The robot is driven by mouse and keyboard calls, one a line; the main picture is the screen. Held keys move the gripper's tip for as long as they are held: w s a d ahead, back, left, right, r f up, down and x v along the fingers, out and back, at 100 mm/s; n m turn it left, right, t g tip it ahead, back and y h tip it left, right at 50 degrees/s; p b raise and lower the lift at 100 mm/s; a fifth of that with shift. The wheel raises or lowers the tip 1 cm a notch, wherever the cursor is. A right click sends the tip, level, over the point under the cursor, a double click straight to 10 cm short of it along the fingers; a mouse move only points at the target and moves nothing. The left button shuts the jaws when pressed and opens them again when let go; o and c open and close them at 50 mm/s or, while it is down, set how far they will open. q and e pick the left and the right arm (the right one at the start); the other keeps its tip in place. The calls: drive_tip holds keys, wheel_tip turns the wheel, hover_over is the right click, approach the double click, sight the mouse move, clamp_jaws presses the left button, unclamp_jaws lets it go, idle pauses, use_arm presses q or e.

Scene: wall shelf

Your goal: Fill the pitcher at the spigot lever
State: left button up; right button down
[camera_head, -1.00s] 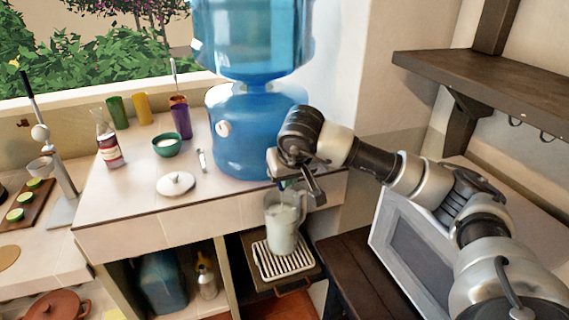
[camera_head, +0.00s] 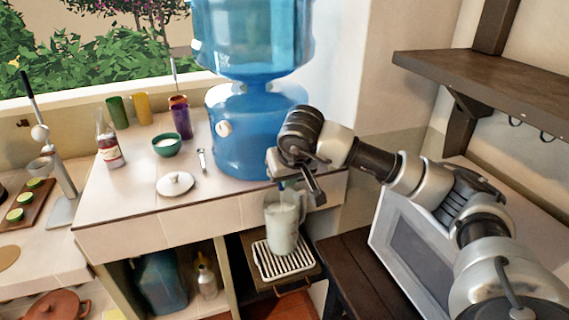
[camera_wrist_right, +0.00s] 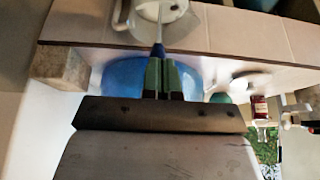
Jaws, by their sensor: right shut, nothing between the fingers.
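The clear pitcher (camera_head: 283,226) stands upright on a slatted drip tray (camera_head: 262,268) below the counter edge, its handle to the right. It looks pale and cloudy inside; the liquid level is unclear. The blue water dispenser (camera_head: 238,135) stands on the counter above. My right gripper (camera_head: 287,184) is at the spigot, above the pitcher's mouth, shut and empty. A thin pale streak runs from the tip toward the pitcher (camera_wrist_right: 150,15). The spigot lever is mostly hidden by my gripper.
A white lid (camera_head: 175,184), a green bowl (camera_head: 167,145), a bottle (camera_head: 108,145) and coloured cups (camera_head: 181,121) stand on the counter left of the dispenser. A white microwave (camera_head: 415,250) is at the right, below a dark wall shelf (camera_head: 500,80).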

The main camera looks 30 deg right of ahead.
use_arm(q)
drive_tip(key=shift+r, duration=0.1)
use_arm(e)
drive_tip(key=shift+r, duration=0.1)
use_arm(q)
drive_tip(key=shift+r+p, duration=0.4)
drive_tip(key=shift+p, duration=0.05)
use_arm(e)
drive_tip(key=shift+r, duration=0.7)
drive_tip(key=r, duration=0.1)
drive_tip(key=r+p, duration=0.1)
drive_tip(key=r, duration=0.1)
drive_tip(key=r+p, duration=0.1)
drive_tip(key=r, duration=0.1)
drive_tip(key=shift+w+d, duration=0.1)
drive_tip(key=shift+w, duration=0.3)
use_arm(q)
drive_tip(key=shift+w+d+r+b, duration=0.1)
drive_tip(key=shift+w+d+b, duration=0.15)
drive_tip(key=shift+w+b, duration=0.5)
use_arm(e)
wheel_tip(320, 180, up, 9)
drive_tip(key=s, duration=0.1)
drive_tip(key=shift+s+f, duration=0.2)
drive_tip(key=shift+s, duration=0.05)
use_arm(q)
drive_tip(key=shift+s, duration=0.2)
use_arm(e)
drive_tip(key=shift+s+a, duration=0.1)
drive_tip(key=shift+a, duration=0.1)
